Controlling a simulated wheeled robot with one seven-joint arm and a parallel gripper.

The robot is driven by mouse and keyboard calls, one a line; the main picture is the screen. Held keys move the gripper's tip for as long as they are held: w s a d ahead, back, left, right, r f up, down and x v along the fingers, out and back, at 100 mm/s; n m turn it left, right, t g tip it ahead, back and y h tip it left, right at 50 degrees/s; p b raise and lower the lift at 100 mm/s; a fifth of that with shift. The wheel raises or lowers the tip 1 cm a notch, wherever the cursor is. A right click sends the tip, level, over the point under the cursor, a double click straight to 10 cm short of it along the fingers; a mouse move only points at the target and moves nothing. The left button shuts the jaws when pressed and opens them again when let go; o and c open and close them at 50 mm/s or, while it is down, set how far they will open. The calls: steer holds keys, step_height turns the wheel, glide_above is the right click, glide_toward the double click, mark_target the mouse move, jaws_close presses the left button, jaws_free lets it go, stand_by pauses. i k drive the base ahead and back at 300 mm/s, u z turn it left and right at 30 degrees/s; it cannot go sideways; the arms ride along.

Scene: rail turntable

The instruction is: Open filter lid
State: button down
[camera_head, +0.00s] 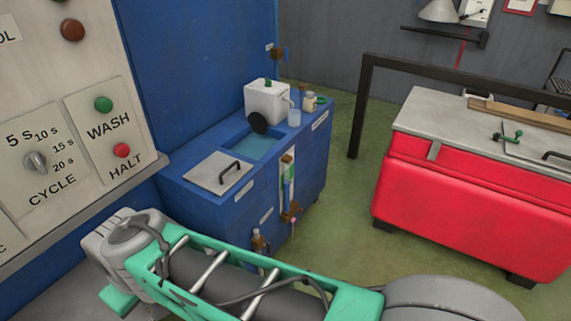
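A grey square lid (218,173) with a black bar handle (229,173) lies flat and closed on the front left of the top of a blue tank unit (190,205). It looks like the filter lid, though I can read no label on it. Behind it is an open basin (256,145) of bluish water with a dark round part at its far edge. My green and grey arm crosses the bottom of the view, in front of the tank. I cannot make out my gripper or its fingers, and nothing is seen touching the lid.
A white canister (267,102) and small bottles (310,101) stand on the tank's back. A control panel (55,120) with WASH and HALT buttons is at left. A red cabinet (470,210) with a grey top and dark frame stands at right. Green floor (350,225) lies open between.

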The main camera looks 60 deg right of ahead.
mark_target(219, 172)
steer(key=z, duration=1.55)
steer(key=k, duration=0.3)
steer(key=u, duration=0.75)
steer(key=i, duration=1.3)
steer(key=z, duration=0.25)
